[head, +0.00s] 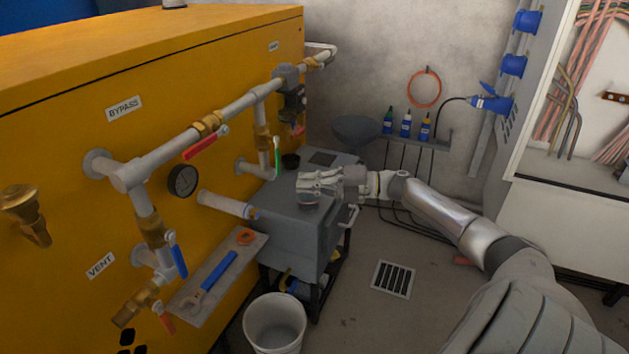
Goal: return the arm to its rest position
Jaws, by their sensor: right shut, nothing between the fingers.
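My right arm comes in from the lower right of the head view and reaches toward the middle. My right gripper (308,182) is shut and empty. It shows in front of or over the top of the grey tank (296,226), close to a small round fitting on it; I cannot tell whether it touches. My left gripper and left arm are not in view.
The yellow cabinet (60,120) with pipes and valve handles fills the left. A shelf (185,290) holds a blue wrench (215,276). A white bucket (274,325) stands below. An open electrical cabinet (545,190) is at right.

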